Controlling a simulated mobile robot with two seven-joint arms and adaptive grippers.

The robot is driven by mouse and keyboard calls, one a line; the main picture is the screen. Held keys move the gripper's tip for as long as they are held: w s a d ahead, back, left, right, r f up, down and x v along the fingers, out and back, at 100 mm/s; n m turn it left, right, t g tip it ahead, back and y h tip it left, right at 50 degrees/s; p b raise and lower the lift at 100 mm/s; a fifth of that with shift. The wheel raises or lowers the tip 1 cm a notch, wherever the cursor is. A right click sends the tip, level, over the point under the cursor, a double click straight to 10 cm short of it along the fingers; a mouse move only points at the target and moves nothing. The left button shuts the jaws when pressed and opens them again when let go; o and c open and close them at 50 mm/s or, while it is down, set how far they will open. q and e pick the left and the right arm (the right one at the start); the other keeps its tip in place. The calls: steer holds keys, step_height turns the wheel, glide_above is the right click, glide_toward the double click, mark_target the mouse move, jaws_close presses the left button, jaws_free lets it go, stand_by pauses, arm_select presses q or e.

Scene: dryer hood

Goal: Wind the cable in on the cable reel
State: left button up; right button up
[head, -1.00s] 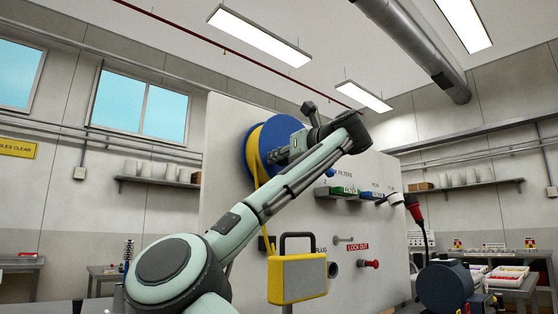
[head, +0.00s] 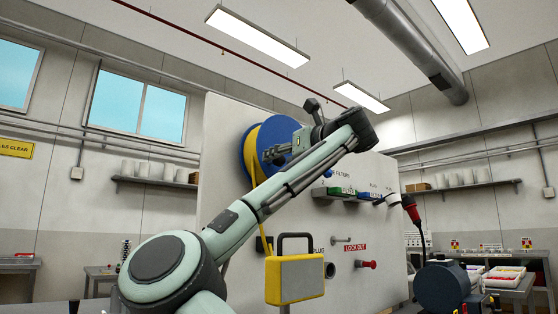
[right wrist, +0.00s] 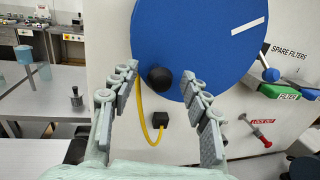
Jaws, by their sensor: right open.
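The cable reel (head: 250,152) is mounted high on the light panel, with a blue disc and yellow cable (head: 257,172) around it. In the right wrist view the reel's blue face (right wrist: 205,35) has a white stripe and a black knob (right wrist: 160,79) near its lower left edge. The yellow cable (right wrist: 142,115) hangs below it in a loop beside a black block (right wrist: 164,119). My right gripper (head: 270,154) is open in front of the reel. In the right wrist view its fingers (right wrist: 160,82) stand either side of the knob, apparently not touching it. My left gripper is out of view.
A grey table (right wrist: 60,90) stands left of the panel.

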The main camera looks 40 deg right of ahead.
steer(key=v, duration=1)
steer(key=shift+s+a+f, duration=0.1)
steer(key=shift+s, duration=0.05)
